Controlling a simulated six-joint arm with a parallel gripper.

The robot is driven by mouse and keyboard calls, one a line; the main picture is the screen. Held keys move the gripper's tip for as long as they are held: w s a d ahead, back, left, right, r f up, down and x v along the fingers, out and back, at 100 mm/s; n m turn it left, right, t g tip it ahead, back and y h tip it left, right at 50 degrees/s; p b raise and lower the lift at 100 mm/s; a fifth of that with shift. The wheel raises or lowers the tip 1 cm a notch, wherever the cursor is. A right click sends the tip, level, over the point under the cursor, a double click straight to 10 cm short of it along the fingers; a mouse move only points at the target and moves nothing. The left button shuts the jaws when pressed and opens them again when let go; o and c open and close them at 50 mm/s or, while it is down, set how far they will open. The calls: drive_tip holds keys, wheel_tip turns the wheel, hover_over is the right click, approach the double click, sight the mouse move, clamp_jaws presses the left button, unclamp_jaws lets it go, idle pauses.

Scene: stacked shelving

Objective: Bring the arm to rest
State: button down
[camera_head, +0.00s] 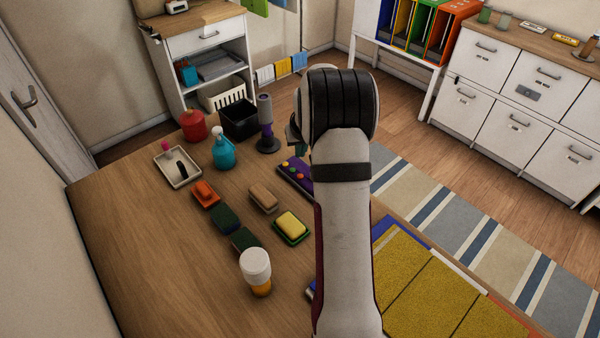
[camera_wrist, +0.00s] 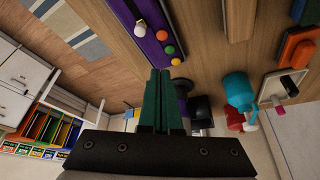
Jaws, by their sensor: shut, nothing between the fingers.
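My arm (camera_head: 343,230) rises through the middle of the head view, over the right part of the wooden table. Its dark ribbed wrist section (camera_head: 340,103) is at the top. My gripper's fingers are mostly hidden behind the arm there. In the wrist view my gripper (camera_wrist: 164,72) shows two green fingers pressed together with nothing between them. Beyond the fingertips lies a purple tray (camera_wrist: 146,32) with small coloured balls, apart from them; in the head view it is partly hidden by the arm.
Left of the arm stand a white-topped bottle (camera_head: 255,265), a yellow sponge block (camera_head: 291,223), a teal bottle (camera_head: 223,153), a red jar (camera_head: 193,125), a black bin (camera_head: 240,121) and a purple-grey stand (camera_head: 266,125). Yellow panels (camera_head: 425,285) lie right. The table's left front is clear.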

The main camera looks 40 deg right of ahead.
drive_tip(key=s+a+r+g+y, duration=0.1)
drive_tip(key=s+a+r, duration=0.35)
drive_tip(key=a, duration=0.55)
drive_tip(key=s+a+r+y, duration=0.1)
drive_tip(key=s+a+r, duration=0.3)
drive_tip(key=a, duration=0.6)
drive_tip(key=s+a+r+g+y, duration=0.1)
drive_tip(key=s+a, duration=0.6)
drive_tip(key=s, duration=0.3)
drive_tip(key=s+a+r+g+y, duration=0.1)
drive_tip(key=s+a+g, duration=0.1)
drive_tip(key=s+a, duration=0.6)
drive_tip(key=s, duration=0.3)
drive_tip(key=shift+s+r, duration=0.15)
drive_tip(key=shift+s, duration=0.1)
